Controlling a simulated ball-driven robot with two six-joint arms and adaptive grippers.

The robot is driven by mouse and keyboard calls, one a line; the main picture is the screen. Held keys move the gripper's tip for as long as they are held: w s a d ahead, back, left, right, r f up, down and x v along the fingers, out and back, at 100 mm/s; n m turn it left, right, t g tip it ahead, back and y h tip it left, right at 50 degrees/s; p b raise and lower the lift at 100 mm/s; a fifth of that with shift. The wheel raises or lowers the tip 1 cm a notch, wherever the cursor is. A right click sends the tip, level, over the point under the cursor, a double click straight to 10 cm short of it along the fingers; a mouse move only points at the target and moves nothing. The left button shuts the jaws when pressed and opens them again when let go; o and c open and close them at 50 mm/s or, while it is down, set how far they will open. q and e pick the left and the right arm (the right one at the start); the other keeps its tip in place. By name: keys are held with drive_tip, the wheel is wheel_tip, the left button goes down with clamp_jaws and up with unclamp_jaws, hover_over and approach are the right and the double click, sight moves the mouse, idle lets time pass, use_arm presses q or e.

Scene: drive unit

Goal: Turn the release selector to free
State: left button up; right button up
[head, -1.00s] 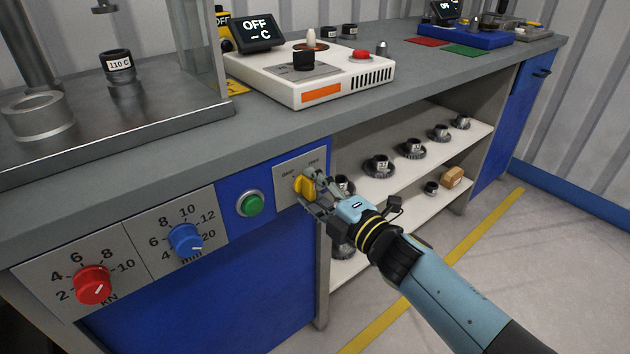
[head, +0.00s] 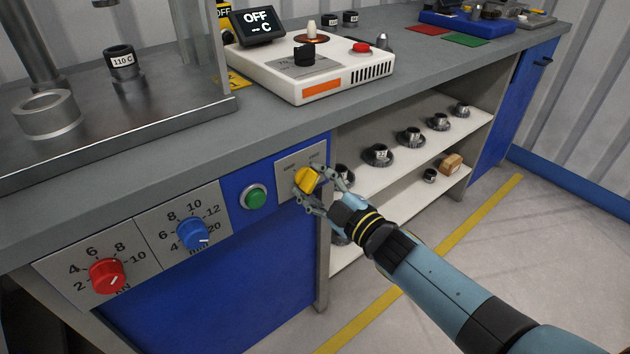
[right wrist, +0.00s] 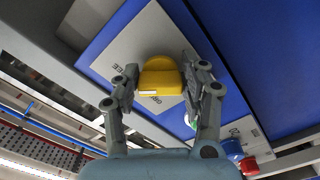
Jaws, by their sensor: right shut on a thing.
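The release selector is a yellow knob (head: 306,179) on a grey plate (head: 288,166) at the right end of the blue front panel. The plate has two small labels above the knob, one upper left and one upper right, too small to read surely in the head view. My right gripper (head: 317,187) is shut on the knob, with a finger on either side. In the right wrist view the yellow knob (right wrist: 160,78) sits between the fingers of the right gripper (right wrist: 160,82). The knob looks turned toward the right-hand label in the head view. My left gripper is out of view.
A green button (head: 255,197), a blue dial (head: 192,234) and a red dial (head: 107,275) lie left along the panel. The bench top (head: 190,150) overhangs above. Open shelves (head: 400,180) with several dark parts lie right of the panel. The floor in front is clear.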

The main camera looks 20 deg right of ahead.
drive_tip(key=shift+f, duration=0.1)
idle(0.3)
drive_tip(key=o, duration=1.2)
drive_tip(key=v, duration=1.2)
